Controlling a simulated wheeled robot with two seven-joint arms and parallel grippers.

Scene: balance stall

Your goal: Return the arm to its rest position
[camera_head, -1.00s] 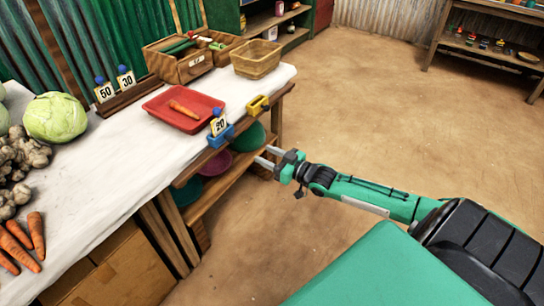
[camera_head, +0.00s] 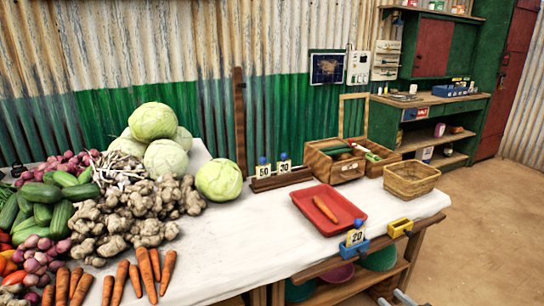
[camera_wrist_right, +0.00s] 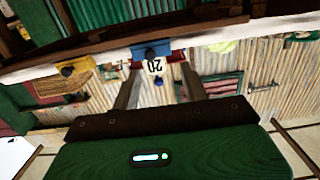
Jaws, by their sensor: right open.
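My right gripper (camera_head: 394,298) shows only by its fingertips at the bottom edge of the head view, in front of the table's front edge and below the blue holder (camera_head: 354,248). In the right wrist view my right gripper (camera_wrist_right: 158,78) has its two fingers apart with nothing held between them. The card marked 20 (camera_head: 355,237) stands in the blue holder on the table edge. It also shows upside down in the wrist view (camera_wrist_right: 155,66), beyond the fingers. My left gripper is not in view.
The white-topped table (camera_head: 265,245) carries vegetables, a red tray (camera_head: 312,216) with a carrot (camera_head: 325,209), a wooden box (camera_head: 340,172) and a basket (camera_head: 412,190). A yellow holder (camera_head: 400,227) is on its edge. The floor (camera_head: 490,240) at right is clear.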

